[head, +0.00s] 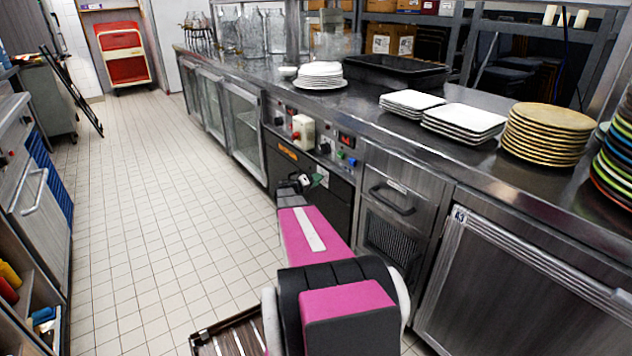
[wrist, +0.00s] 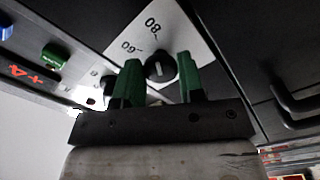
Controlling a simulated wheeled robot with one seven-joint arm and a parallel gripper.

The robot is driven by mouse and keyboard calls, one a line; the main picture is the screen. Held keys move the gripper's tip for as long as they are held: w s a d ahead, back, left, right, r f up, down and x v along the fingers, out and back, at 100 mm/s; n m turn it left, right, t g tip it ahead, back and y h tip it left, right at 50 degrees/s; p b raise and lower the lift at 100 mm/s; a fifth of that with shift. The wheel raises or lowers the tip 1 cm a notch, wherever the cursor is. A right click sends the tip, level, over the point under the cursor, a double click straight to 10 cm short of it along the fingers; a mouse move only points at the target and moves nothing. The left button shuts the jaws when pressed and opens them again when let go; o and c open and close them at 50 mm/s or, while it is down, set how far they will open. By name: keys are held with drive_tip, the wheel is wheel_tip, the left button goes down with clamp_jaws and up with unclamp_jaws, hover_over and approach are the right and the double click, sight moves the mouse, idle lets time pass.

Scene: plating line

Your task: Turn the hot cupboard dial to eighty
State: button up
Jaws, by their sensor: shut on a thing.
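The hot cupboard dial (wrist: 161,69) is a small round black knob with a pale pointer mark, on a light plate printed with a scale. In the wrist view "80" (wrist: 152,27) stands above the dial and "60" (wrist: 131,47) is up and to its left. The pointer's exact reading is hard to tell. My gripper (wrist: 158,75) has its two green fingers on either side of the dial, shut on it. In the head view my gripper (head: 306,181) is at the dark front of the hot cupboard (head: 334,206) below the counter, and the dial is hidden.
The control panel (head: 325,142) above has knobs, a pale box and red displays. Plate stacks (head: 547,134) stand on the steel counter (head: 372,131). A drawer handle (head: 392,199) sticks out to the right. The tiled floor (head: 185,200) on the left is clear.

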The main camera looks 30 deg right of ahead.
drive_tip(key=o, duration=0.9)
drive_tip(key=shift+a, duration=0.1)
drive_tip(key=a, duration=0.7)
drive_tip(key=s+a, duration=0.1)
drive_tip(key=a, duration=0.2)
drive_tip(key=shift+a, duration=0.35)
drive_tip(key=s+a+n+y, duration=0.1)
drive_tip(key=s+a+y, duration=0.5)
drive_tip(key=a, duration=0.5)
drive_tip(key=s+a+n+y, duration=0.2)
drive_tip(key=s+a+y, duration=0.4)
drive_tip(key=s+a, duration=0.3)
drive_tip(key=s+a+n+g+y, duration=0.1)
drive_tip(key=s+a+y, duration=0.5)
drive_tip(key=a, duration=0.7)
drive_tip(key=shift+s+r+n, duration=0.15)
drive_tip(key=shift+s+n, duration=0.15)
drive_tip(key=shift+s, duration=0.3)
drive_tip(key=shift+s+r+n, duration=0.15)
drive_tip(key=shift+s+n, duration=0.15)
drive_tip(key=shift+s, duration=0.3)
